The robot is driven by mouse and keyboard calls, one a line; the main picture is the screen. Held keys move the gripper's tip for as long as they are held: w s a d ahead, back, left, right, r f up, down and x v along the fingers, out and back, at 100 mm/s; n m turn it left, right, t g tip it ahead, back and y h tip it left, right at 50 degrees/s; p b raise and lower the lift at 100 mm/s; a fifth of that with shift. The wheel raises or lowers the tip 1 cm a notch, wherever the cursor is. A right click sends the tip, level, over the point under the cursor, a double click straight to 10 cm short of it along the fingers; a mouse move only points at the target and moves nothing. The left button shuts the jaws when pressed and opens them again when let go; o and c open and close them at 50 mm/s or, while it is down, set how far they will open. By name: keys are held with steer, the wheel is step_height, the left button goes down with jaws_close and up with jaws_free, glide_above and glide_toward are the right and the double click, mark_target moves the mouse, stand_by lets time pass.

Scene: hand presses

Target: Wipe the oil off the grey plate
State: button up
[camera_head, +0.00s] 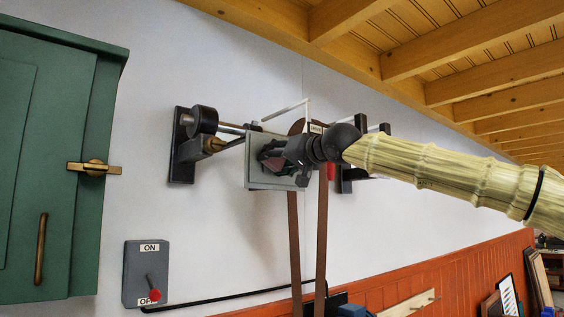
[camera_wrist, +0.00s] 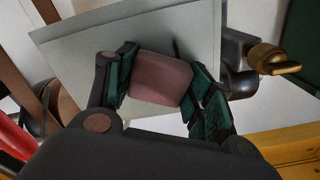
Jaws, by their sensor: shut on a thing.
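The grey plate (camera_head: 256,180) hangs upright in front of the wall-mounted shaft, and it fills the upper part of the wrist view (camera_wrist: 85,50). My gripper (camera_head: 274,157) is in front of the plate. In the wrist view its green-padded fingers (camera_wrist: 162,80) are shut on a dull pink block (camera_wrist: 160,75), perhaps a wiping pad. The block lies over the plate's face; whether it touches cannot be told. A thin dark mark (camera_wrist: 177,47) shows on the plate just beyond the block; I cannot tell if it is oil or shadow. The plate behind the block is hidden.
A shaft with a dark pulley (camera_head: 204,121) and bracket (camera_head: 182,155) stands close left of the plate. A brown belt (camera_head: 294,240) runs down below it. A green cabinet (camera_head: 60,150) and an ON/OFF switch box (camera_head: 147,273) are at left. Wooden beams (camera_head: 470,45) run overhead.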

steer(key=shift+s+a, duration=0.15)
steer(key=shift+s, duration=0.05)
steer(key=shift+s+a, duration=0.45)
steer(key=shift+a, duration=0.2)
steer(key=shift+s+a, duration=0.4)
steer(key=shift+a, duration=0.25)
steer(key=shift+r, duration=0.2)
steer(key=shift+w+d+r, duration=0.1)
steer(key=shift+w+d, duration=0.2)
steer(key=shift+d, duration=0.1)
steer(key=w+d, duration=0.7)
steer(key=d, duration=0.3)
steer(key=shift+w+d, duration=0.15)
steer(key=shift+w, duration=0.05)
stand_by(0.5)
steer(key=shift+s+a, duration=0.5)
steer(key=shift+a, duration=0.2)
steer(key=shift+s+a, duration=0.45)
steer(key=shift+a, duration=0.25)
